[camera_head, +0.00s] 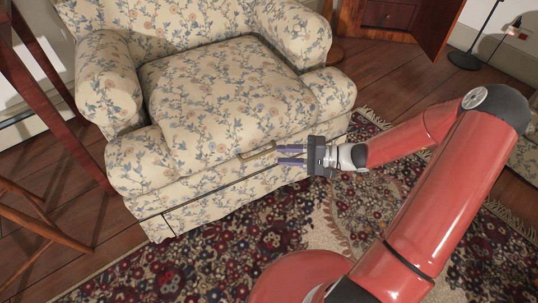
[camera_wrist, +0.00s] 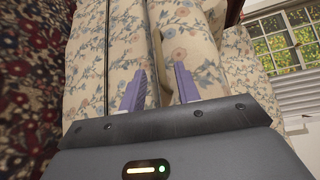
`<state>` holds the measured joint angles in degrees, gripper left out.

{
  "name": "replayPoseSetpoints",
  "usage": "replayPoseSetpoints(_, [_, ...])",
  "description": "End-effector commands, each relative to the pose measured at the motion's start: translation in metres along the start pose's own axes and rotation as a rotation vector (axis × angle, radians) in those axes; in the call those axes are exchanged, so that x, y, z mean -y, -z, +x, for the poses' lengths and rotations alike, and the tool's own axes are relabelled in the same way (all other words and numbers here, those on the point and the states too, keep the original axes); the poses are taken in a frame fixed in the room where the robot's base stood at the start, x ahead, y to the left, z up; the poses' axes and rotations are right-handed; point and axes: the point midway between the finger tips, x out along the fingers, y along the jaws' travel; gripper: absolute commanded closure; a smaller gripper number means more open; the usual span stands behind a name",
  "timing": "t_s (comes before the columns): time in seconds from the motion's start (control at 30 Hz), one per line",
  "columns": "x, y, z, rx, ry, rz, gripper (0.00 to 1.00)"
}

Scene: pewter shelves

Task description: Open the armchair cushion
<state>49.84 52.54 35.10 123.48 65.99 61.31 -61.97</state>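The floral armchair (camera_head: 190,120) stands at the left and centre of the head view, with its thick seat cushion (camera_head: 215,85) on top. A tan bar handle (camera_head: 257,152) sits on the front face below the cushion, beside a dark seam. It also shows in the wrist view as a tan bar (camera_wrist: 155,55). My gripper (camera_head: 278,155) is at the handle's right end in the head view, with its two purple fingers apart. In the wrist view the handle appears between the open fingers (camera_wrist: 159,70); I cannot tell whether they touch it.
A patterned fringed rug (camera_head: 230,255) lies in front of the chair on the wooden floor. A dark red wooden frame (camera_head: 50,105) stands close at the left. A wooden cabinet (camera_head: 390,15) and a black floor lamp (camera_head: 465,58) are behind at the right.

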Motion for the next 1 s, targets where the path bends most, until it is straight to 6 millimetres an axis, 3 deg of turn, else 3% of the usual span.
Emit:
replayPoseSetpoints(0.2, [-0.001, -0.001, 0.037, 0.006, -0.002, 0.000, 0.68])
replayPoseSetpoints(0.4, [-0.001, -0.001, 0.060, 0.004, -0.003, 0.001, 0.68])
replayPoseSetpoints(0.73, [0.000, -0.001, 0.065, 0.003, -0.004, 0.001, 0.68])
replayPoseSetpoints(1.0, [0.000, -0.001, 0.065, 0.003, -0.004, 0.001, 1.00])
